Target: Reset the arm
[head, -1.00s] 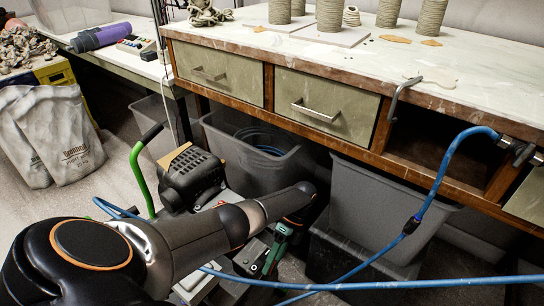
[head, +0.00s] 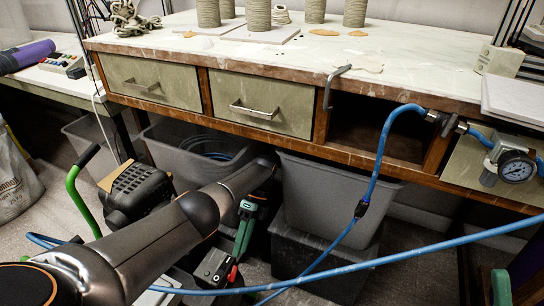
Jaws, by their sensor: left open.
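My left arm (head: 150,250) comes in from the lower left and reaches toward the front of the workbench. Its forearm ends in a dark wrist below the drawers. My right gripper is not clearly seen. A small green piece shows at the bottom right edge, and I cannot tell what it is.
The workbench (head: 430,60) bears clay cylinders. Below are drawers (head: 265,105), an open bay and grey bins (head: 330,205). A blue hose (head: 420,252) crosses in front. A black machine (head: 137,195) and green handle (head: 75,195) stand left. A gauge (head: 516,169) is right.

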